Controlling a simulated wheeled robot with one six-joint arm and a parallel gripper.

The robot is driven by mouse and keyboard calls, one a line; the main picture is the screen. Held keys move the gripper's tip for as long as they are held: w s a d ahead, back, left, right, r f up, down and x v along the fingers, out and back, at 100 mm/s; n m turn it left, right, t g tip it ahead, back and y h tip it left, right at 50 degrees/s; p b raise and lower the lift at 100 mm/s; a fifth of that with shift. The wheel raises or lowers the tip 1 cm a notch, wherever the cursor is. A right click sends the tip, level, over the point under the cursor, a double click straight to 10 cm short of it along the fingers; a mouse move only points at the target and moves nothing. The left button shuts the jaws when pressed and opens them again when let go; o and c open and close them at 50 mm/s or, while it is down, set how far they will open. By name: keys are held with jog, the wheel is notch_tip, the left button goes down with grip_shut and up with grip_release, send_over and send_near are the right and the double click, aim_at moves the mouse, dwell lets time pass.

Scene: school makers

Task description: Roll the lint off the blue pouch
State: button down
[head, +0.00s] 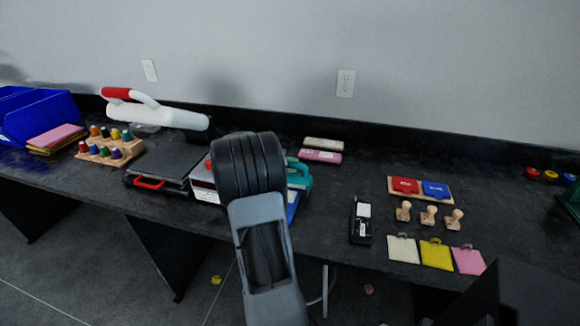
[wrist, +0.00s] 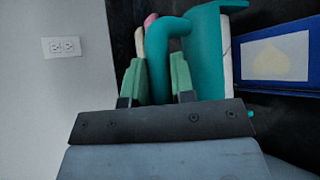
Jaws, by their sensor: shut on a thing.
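My gripper shows in the wrist view (wrist: 157,78) with green finger pads, shut on the teal handle of the lint roller (wrist: 208,50). The roller's teal body is to the right of the fingers, with a pale strip along its right edge. It also shows partly in the head view (head: 303,176), where my arm hides the fingers. What looks like the blue pouch (wrist: 303,85) lies to the right of the roller in the wrist view, with a pale panel and a cream patch. Only its blue edge (head: 292,209) shows in the head view, beside my arm. The roller and pouch appear apart.
A black press (head: 160,170) with a red handle stands left of my arm. A black case (head: 361,220), wooden stamps and coloured pouches are at right. The wall is close behind.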

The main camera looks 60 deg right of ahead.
jog(key=shift+r+p, duration=2.2)
jog(key=shift+r, duration=1.35)
